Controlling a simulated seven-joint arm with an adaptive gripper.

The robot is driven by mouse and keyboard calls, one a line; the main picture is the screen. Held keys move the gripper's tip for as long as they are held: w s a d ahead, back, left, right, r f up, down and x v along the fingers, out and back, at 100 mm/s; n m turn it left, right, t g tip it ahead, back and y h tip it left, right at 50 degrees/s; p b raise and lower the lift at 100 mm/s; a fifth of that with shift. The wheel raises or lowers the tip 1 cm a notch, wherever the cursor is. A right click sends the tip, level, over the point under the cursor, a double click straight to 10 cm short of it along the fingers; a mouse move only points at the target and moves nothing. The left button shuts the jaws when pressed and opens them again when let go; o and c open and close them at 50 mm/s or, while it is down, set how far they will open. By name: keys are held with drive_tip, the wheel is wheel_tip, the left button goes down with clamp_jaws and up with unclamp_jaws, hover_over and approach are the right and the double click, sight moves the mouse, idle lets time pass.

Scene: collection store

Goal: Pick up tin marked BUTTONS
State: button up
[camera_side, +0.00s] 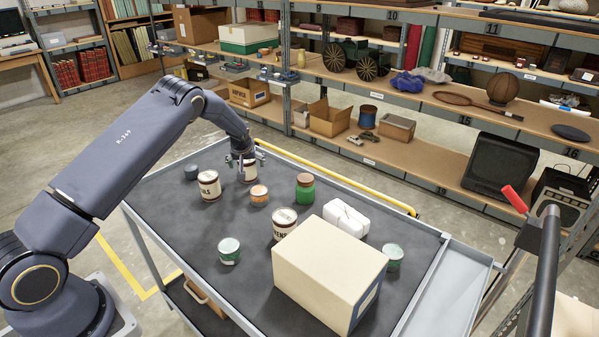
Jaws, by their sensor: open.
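Several tins stand on the dark top of a trolley (165,212). My gripper (247,163) is open and pointing down at a small cream tin with a dark band (250,174). Its fingers overlap the upper part of this tin in the picture; whether they touch it I cannot tell. A larger cream tin (209,187) with dark lettering stands to the left and nearer. Another cream tin (284,226), its lettering partly hidden, stands behind the big box. I cannot read BUTTONS on any tin.
Near my gripper stand an orange tin (259,196), a green jar (305,192) and a dark round tin (191,173). Green-white tins (229,254) (392,259), a white case (346,219) and a large cream box (326,274) fill the near right. Loaded shelves (420,155) stand behind.

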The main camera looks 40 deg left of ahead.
drive_tip(key=shift+w+a+f, duration=0.15)
drive_tip(key=shift+f, duration=0.15)
drive_tip(key=shift+c, duration=0.3)
drive_tip(key=c, duration=1.3)
drive_tip(key=shift+r, duration=0.1)
drive_tip(key=shift+c, duration=0.9)
